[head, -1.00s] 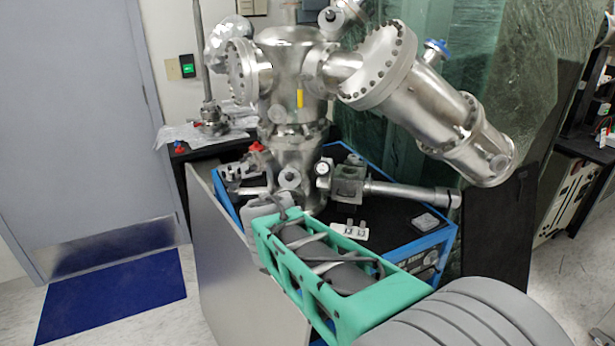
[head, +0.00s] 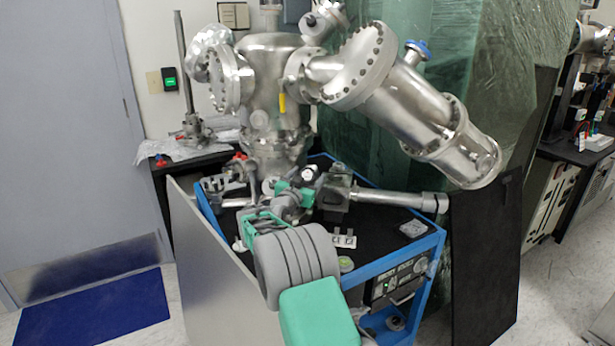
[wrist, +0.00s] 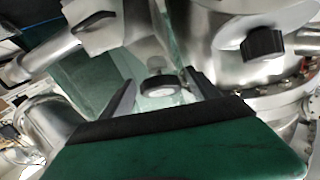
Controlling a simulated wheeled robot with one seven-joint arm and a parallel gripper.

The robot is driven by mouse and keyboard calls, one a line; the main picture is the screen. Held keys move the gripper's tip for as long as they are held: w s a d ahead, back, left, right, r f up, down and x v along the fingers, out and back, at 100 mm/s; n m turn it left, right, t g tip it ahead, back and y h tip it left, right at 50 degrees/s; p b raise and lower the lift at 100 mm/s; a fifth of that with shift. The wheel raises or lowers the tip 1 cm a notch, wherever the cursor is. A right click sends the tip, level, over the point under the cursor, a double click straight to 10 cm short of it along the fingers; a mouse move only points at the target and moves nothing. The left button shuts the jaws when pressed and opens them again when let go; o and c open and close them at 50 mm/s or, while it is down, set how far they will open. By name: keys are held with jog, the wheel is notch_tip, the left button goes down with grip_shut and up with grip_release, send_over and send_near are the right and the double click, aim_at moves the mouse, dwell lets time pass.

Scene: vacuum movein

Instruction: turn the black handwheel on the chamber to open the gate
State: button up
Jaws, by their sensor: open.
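The silver chamber (head: 275,85) stands upright on the cart at the middle of the head view. In the wrist view, a black ridged knob (wrist: 263,43) sits on a silver body at the right; it looks like the handwheel, though I cannot be sure. I cannot pick out a black handwheel clearly in the head view. My gripper (head: 300,182) is low in front of the chamber, beside a round white-faced gauge (head: 307,174). In the wrist view, my gripper (wrist: 160,90) has its two dark fingers apart, with a round light-faced part seen between them. The black knob is outside the fingers, to their right.
A blue-framed cart (head: 425,262) with a black top carries the chamber. A large flanged silver tube (head: 415,105) slants out to the right, above a thin horizontal pipe (head: 390,197). Green plastic sheeting hangs behind. The floor at left is clear around a blue mat (head: 95,308).

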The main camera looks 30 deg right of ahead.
jog(key=c, duration=1.4)
